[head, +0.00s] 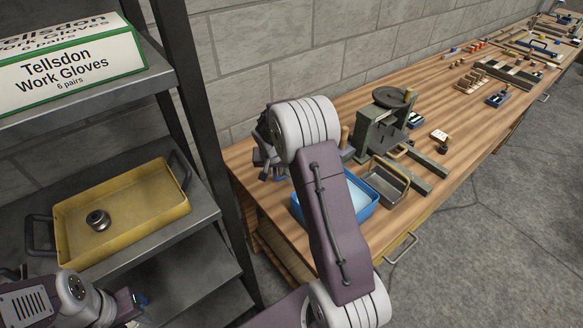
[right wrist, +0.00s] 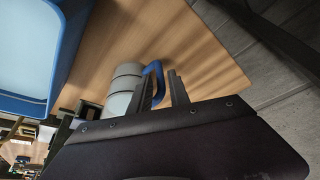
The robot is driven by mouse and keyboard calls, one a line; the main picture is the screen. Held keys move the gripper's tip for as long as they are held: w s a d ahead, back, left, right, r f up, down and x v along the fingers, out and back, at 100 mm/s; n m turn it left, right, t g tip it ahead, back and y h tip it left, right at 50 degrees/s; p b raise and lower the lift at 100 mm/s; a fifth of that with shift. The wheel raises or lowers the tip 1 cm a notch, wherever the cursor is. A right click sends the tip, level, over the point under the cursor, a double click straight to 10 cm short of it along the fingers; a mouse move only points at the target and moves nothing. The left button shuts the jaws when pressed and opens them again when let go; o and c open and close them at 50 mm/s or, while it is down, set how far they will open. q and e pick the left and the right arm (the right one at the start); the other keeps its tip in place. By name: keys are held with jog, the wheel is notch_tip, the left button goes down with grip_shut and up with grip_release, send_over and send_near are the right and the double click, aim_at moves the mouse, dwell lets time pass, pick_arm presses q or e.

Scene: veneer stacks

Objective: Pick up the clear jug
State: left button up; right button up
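In the right wrist view a blue loop handle (right wrist: 157,72) shows beside a pale grey banded shape. It looks like the jug's handle, but I cannot tell whether the banded shape is the jug or my arm. My right gripper (right wrist: 164,84) is open, its dark fingers apart close to the handle; I cannot tell whether they touch it. In the head view my right gripper (head: 264,152) is low over the bench's near left end, and my forearm hides much there. My left arm is at the lower left; its fingers cannot be made out.
The wooden bench (head: 440,130) runs along the block wall. A blue tub (head: 365,216), a metal tin (head: 388,186) and a dark green machine (head: 372,128) stand beside my right arm. A shelf at left holds a glove box (head: 70,70) and a yellow tray (head: 150,222) with a metal part.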

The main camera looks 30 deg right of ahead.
jog(key=x, duration=0.3)
jog(key=shift+w+f, duration=0.1)
jog(key=shift+f, duration=0.1)
jog(key=shift+r, duration=0.1)
grip_shut()
dwell(1.1)
